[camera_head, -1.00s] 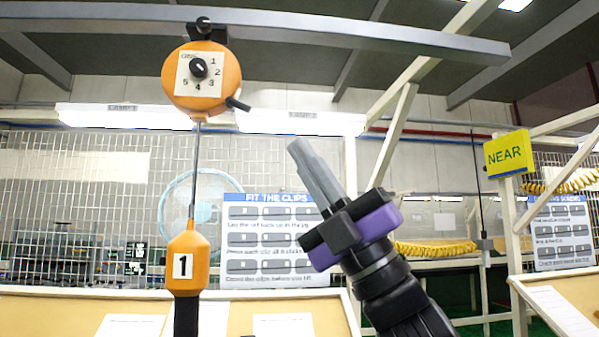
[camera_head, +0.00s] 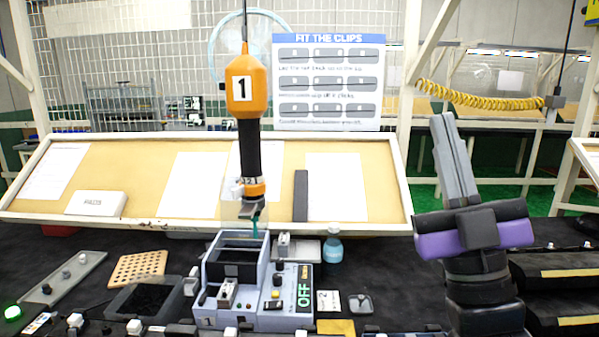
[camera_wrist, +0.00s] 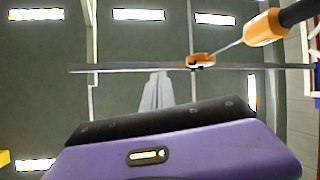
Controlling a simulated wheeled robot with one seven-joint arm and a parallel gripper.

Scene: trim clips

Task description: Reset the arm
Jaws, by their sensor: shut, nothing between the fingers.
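My gripper (camera_head: 447,128) stands upright at the right in the head view, above a purple and black wrist. Its grey fingers are together with nothing between them, pointing up. It is in the air, apart from the bench things. In the wrist view the grey fingers (camera_wrist: 156,92) point toward the ceiling, past the purple housing. The orange hanging tool (camera_head: 247,85), marked 1, hangs left of my gripper; it also shows at the upper right of the wrist view (camera_wrist: 262,28).
A grey station box (camera_head: 262,318) with an OFF display stands on the dark bench below the tool. A blue bottle (camera_head: 333,245), a perforated tan block (camera_head: 137,268) and a grey bin (camera_head: 180,300) are around it. A tilted tan board (camera_head: 385,165) runs behind.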

